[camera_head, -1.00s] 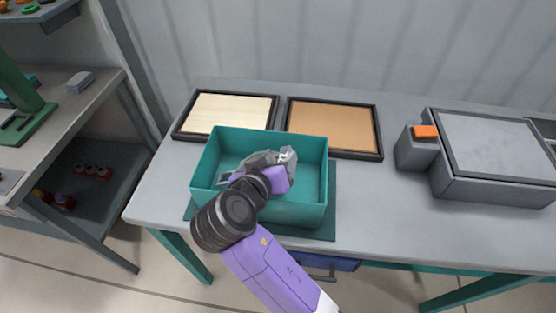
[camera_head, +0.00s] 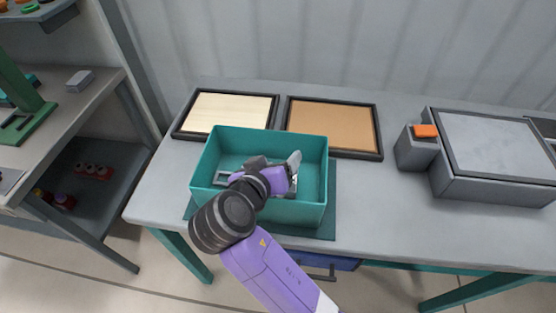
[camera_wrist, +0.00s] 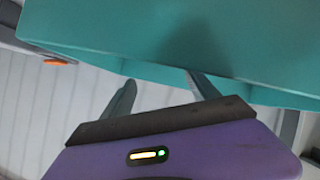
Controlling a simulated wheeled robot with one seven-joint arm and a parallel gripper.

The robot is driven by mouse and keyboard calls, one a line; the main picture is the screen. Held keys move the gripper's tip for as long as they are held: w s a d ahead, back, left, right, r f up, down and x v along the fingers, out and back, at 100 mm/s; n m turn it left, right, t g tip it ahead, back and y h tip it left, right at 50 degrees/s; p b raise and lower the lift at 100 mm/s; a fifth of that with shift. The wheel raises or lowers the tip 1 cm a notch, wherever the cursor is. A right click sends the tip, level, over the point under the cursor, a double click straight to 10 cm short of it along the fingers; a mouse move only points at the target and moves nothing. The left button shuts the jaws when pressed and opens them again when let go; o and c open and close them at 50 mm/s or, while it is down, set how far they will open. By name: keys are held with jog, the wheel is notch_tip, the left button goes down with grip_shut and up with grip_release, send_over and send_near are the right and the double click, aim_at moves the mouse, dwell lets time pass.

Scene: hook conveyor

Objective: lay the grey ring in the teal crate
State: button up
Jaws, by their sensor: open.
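The teal crate (camera_head: 297,213) stands open on the workbench. My gripper (camera_head: 296,169) is inside the crate's outline in the head view, towards its right side, with its fingers apart and nothing seen between them. In the wrist view the two fingers of my gripper (camera_wrist: 162,86) are spread, with teal crate walls (camera_wrist: 180,38) ahead. A grey angular piece (camera_head: 222,179) shows in the crate left of my wrist; I cannot tell whether it is the grey ring. The wrist view shows no ring. My wrist and arm hide part of the crate floor.
Two black-framed trays, one pale (camera_head: 228,112) and one tan (camera_head: 333,125), lie behind the crate. A grey box (camera_head: 500,145) with an orange-topped block (camera_head: 416,150) stands to the right. The bench between is clear. A shelf unit (camera_head: 75,120) stands at left.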

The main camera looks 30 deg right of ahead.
jog(key=b+v, duration=0.1)
jog(key=v, duration=1)
jog(key=shift+s+a, duration=0.15)
jog(key=shift+a, duration=0.05)
jog(key=shift+r, duration=0.15)
jog(key=w+a+r+n+t+y, duration=0.3)
jog(key=w+a+n+t+y, duration=0.3)
jog(key=w+a+n+t, duration=0.15)
jog(key=s+f+n+y, duration=0.4)
jog(key=s+f+y, duration=0.1)
jog(key=s+y, duration=0.15)
jog(key=s+d+f+m+h, duration=0.1)
jog(key=s+d+m, duration=0.1)
jog(key=s+d, duration=0.3)
jog(key=s+d+f+m+h, duration=0.1)
jog(key=s+d, duration=0.4)
jog(key=s, duration=0.9)
jog(key=s+d+f+m+h, duration=0.1)
jog(key=s+d+m, duration=0.3)
jog(key=s, duration=0.5)
jog(key=shift+s+d+f+g, duration=0.2)
jog(key=shift+d+f+g, duration=0.15)
jog(key=shift+d+f, duration=0.45)
